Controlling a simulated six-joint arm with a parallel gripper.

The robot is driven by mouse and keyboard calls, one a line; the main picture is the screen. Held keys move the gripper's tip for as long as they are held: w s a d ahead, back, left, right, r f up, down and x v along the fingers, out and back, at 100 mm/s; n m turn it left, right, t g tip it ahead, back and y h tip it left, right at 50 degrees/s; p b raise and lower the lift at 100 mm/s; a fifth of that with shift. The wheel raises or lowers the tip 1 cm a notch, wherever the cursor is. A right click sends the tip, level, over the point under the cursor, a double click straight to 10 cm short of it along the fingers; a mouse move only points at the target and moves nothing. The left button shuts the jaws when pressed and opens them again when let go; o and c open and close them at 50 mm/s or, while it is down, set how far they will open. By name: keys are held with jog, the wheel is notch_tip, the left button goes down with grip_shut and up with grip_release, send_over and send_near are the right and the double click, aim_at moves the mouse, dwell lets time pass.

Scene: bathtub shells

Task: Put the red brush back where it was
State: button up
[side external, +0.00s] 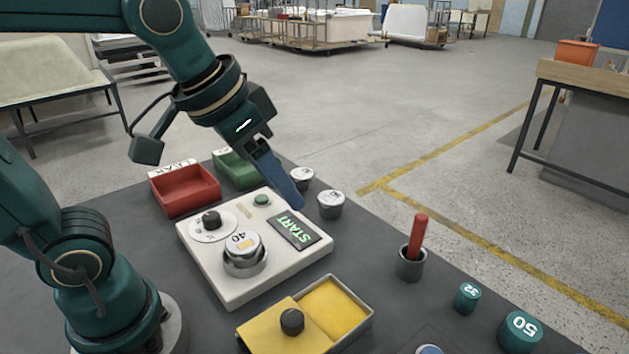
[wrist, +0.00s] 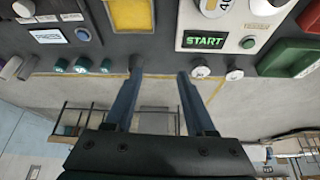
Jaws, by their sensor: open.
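The red brush (side external: 419,236) shows as a red handle standing nearly upright in a dark grey cup (side external: 410,266), right of the white console; its lower end is hidden inside the cup. My gripper (side external: 297,204) is over the far right edge of the console, near the START display, well left of the brush. In the wrist view my gripper (wrist: 160,76) has its two blue fingers apart with nothing between them. A dark shape at the left fingertip there may be the cup; I cannot make out the red handle in that view.
The white console (side external: 218,276) carries a knob and a metal weight. Two white-topped weights (side external: 330,204) stand close to my fingers. A red tray (side external: 185,190) and green tray (side external: 236,172) lie behind. A yellow-lined box (side external: 337,308) and green cylinders (side external: 467,298) are in front.

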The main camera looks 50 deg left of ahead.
jog(key=s+a+f+n, duration=0.1)
jog(key=s+f, duration=0.3)
jog(key=s, duration=0.2)
jog(key=shift+s+a, duration=0.25)
jog(key=shift+a, duration=0.15)
